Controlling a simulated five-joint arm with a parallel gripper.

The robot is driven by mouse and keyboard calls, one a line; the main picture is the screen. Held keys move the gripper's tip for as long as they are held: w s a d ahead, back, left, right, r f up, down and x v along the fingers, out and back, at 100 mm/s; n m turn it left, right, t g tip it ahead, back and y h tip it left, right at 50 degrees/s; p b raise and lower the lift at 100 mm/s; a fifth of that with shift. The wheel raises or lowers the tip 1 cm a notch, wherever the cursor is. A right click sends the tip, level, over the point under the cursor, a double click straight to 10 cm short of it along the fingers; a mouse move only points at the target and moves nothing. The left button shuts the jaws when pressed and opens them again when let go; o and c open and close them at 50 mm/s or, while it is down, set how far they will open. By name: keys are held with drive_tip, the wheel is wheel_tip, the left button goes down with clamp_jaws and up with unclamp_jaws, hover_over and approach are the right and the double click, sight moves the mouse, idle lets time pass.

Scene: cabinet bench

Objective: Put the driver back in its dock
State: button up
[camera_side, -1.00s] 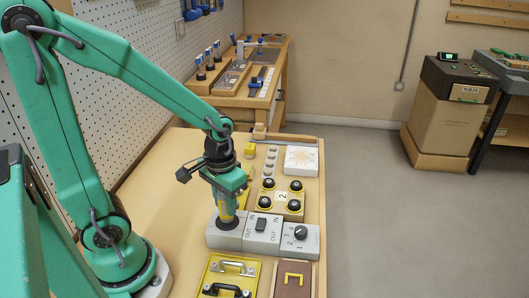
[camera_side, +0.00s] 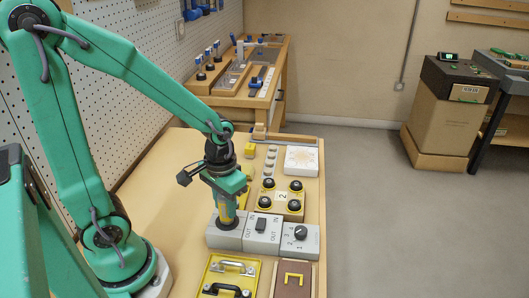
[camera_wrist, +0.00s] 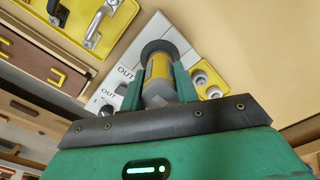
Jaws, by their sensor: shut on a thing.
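My gripper (camera_side: 227,198) is shut on the driver (camera_side: 226,213), a yellow and grey cylinder with a wide dark round end. The driver stands about upright, dark end down, at the left section of the grey dock block (camera_side: 263,247). In the wrist view the driver (camera_wrist: 159,70) sits between both green fingers (camera_wrist: 158,88), and its dark end covers part of the grey block (camera_wrist: 125,72). I cannot tell whether that end touches the block or is seated in it. The block has OUT and IN labels, a black switch and a numbered knob.
A yellow panel with handles (camera_side: 221,271) lies in front of the block, beside a brown panel with a yellow handle (camera_side: 292,280). Behind the block are a panel with black knobs (camera_side: 281,199) and a white patterned tile (camera_side: 301,160). Bare bench lies left of the block.

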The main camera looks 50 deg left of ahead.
drive_tip(key=shift+f, duration=0.8)
idle(1.3)
drive_tip(key=o, duration=1.3)
drive_tip(key=shift+c, duration=0.2)
drive_tip(key=shift+r, duration=3.5)
drive_tip(key=shift+r+t, duration=0.5)
drive_tip(key=shift+r, duration=0.4)
wheel_tip(320, 180, up, 9)
drive_tip(key=s+m+t, duration=0.2)
drive_tip(key=t, duration=0.2)
drive_tip(key=shift+s+d+f+t, duration=0.2)
drive_tip(key=shift+s+t, duration=0.1)
drive_tip(key=shift+s, duration=0.1)
